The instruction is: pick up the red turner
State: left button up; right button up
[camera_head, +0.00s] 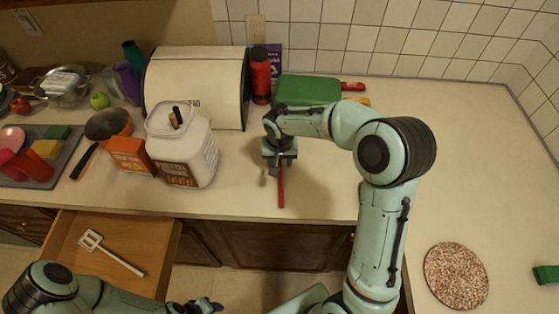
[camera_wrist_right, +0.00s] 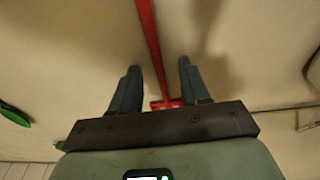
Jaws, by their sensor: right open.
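The red turner (camera_head: 281,188) lies on the counter, its thin red handle pointing to the counter's front edge. In the right wrist view its handle (camera_wrist_right: 150,42) runs down between the two fingers to a wider red part (camera_wrist_right: 166,104), partly hidden by the gripper. My right gripper (camera_head: 279,166) points down over the turner in the head view. Its dark fingers (camera_wrist_right: 158,72) are apart, one on each side of the handle, not closed on it. My left gripper (camera_head: 205,306) is low at the bottom edge of the head view, and its fingers are not clear.
A white jar (camera_head: 183,147) and an orange box (camera_head: 130,155) stand left of my right gripper. Behind are a bread box (camera_head: 195,85), a red bottle (camera_head: 260,78) and a green block (camera_head: 307,91). An open drawer (camera_head: 150,240) holds a pale slotted turner (camera_head: 112,254). The counter at right is mostly clear.

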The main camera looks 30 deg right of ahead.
jog(key=shift+s, duration=0.15)
jog(key=shift+c, duration=0.9)
grip_shut()
